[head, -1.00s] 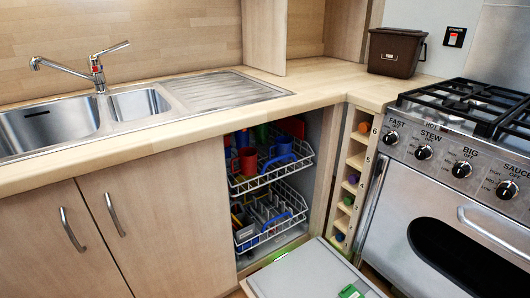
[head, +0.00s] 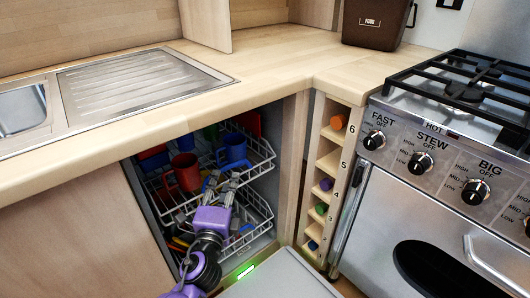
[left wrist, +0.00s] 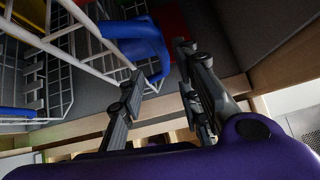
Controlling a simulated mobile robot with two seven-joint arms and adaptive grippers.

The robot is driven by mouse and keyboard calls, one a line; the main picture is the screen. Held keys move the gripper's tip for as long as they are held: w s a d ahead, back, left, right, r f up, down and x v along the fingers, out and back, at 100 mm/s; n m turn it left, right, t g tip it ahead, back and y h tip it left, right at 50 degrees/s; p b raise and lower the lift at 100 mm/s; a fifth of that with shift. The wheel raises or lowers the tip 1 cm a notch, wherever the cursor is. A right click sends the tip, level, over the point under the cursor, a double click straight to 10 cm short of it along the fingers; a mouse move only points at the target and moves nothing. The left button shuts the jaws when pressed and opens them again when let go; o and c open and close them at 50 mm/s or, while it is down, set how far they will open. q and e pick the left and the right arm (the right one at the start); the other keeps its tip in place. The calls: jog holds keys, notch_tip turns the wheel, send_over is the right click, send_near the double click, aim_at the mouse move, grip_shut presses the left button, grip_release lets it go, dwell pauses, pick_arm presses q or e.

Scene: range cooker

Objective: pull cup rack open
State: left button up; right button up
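The cup rack (head: 264,155) is the upper white wire rack inside the open dishwasher under the counter. It holds a red mug (head: 183,172), a blue mug (head: 234,148) and other cups. My left gripper (head: 223,178) is at the rack's front, with its two fingers pointing in and apart. In the left wrist view the fingers (left wrist: 162,72) are open with a clear gap. White rack wires (left wrist: 85,45) and a blue mug (left wrist: 143,42) are close by the left finger. I cannot tell whether a finger touches the rack. My right gripper is not in view.
The lower rack (head: 250,222) holds cutlery and dishes. The dishwasher door (head: 280,280) lies open below. A wooden bottle rack (head: 328,165) and the range cooker (head: 450,190) stand at the right. The sink and counter are above.

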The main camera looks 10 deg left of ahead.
aim_at(232, 164)
pick_arm(q)
jog(key=shift+w+d+r+m, duration=0.2)
jog(key=shift+w+r+m, duration=0.2)
jog(key=shift+w+m, duration=0.4)
jog(key=shift+w+a+r+b, duration=0.1)
jog(key=shift+w+a+b, duration=0.1)
jog(key=shift+w, duration=1.35)
jog(key=shift+w+a+b, duration=0.15)
jog(key=shift+w+a, duration=0.05)
jog(key=shift+w, duration=1.3)
grip_shut()
